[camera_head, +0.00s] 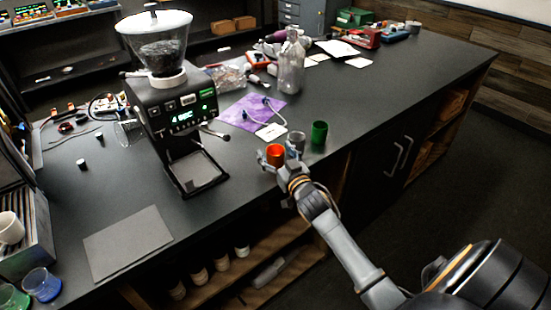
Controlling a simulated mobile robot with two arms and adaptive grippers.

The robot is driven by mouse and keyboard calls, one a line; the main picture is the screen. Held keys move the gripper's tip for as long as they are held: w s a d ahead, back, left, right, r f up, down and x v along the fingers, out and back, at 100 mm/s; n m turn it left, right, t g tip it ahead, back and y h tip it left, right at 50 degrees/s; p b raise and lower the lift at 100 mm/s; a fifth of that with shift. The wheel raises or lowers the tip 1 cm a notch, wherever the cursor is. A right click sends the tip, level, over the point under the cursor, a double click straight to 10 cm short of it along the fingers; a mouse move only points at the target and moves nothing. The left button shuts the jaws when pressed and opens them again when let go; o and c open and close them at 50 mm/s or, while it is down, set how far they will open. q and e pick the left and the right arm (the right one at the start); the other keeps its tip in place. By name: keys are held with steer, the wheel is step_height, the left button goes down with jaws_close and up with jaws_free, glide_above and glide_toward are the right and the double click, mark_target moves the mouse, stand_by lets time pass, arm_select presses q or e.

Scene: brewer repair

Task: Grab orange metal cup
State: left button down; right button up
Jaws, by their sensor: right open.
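The orange metal cup (275,155) stands on the dark counter near its front edge, to the right of the coffee grinder. My right gripper (276,169) is at the cup, coming from the front edge of the counter. Its jaws are open, and its fingers hide the lower part of the cup. I cannot tell whether a finger touches it. My left gripper is not in view.
A grey cup (296,141) and a green cup (319,132) stand close to the right of the orange cup. The coffee grinder (172,105) stands to the left. A purple cloth (252,112) lies behind. A grey mat (127,243) lies at the front left.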

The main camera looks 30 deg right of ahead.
steer(key=c, duration=1.3)
steer(key=shift+r, duration=0.15)
